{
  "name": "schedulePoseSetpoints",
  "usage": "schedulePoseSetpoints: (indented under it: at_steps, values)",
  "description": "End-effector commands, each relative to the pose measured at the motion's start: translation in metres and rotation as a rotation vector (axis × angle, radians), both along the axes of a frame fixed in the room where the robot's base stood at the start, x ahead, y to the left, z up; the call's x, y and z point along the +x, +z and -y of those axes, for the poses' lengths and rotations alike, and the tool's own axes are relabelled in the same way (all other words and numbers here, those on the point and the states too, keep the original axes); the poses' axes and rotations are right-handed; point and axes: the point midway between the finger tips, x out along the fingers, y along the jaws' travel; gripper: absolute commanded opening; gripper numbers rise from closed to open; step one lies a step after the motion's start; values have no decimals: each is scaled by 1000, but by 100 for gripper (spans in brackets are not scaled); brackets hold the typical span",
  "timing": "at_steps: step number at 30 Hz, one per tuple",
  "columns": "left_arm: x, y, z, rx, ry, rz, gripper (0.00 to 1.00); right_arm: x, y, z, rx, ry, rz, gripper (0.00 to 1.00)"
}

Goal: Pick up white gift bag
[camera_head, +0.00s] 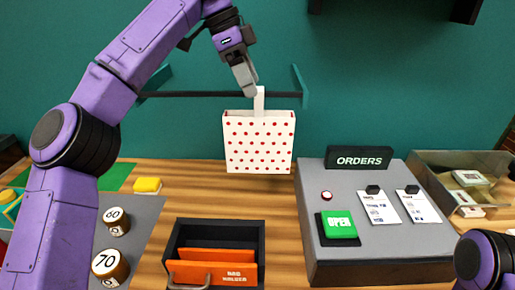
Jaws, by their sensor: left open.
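The white gift bag (258,145) with red dots is in front of the teal back wall, at the dark rail. Its white handle strap (259,102) rises above the bag's opening. My left gripper (248,88) reaches down from the upper left and is open, with its fingertips at or just beside the top of the strap. I cannot tell whether they touch it. My right gripper is out of view; only part of my right arm shows at the lower right.
A dark rail (190,94) on teal brackets runs along the wall. Below are an orange-divided bag holder (213,272), a grey ORDERS stand (385,245) and a clear bin (470,180). Numbered rolls (110,265) stand at left. Wooden counter (190,200) shows between them.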

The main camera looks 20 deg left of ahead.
Motion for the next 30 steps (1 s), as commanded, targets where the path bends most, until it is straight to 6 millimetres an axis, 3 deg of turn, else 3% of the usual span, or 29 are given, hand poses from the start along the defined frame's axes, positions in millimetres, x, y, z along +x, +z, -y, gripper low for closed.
schedulePoseSetpoints:
  at_steps: [4,12,14,18,19,30]
  values:
    - [6,-26,9,1,-1,-5,69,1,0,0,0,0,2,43]
    - [6,-29,11,0,1,-2,69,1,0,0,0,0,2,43]
    - [6,-29,11,1,1,-2,52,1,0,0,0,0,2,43]
    - [6,-30,11,1,1,-3,7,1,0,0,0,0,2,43]
    - [6,-30,11,1,1,-3,0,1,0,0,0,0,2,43]
    - [7,-29,11,4,2,-5,0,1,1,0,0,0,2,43]
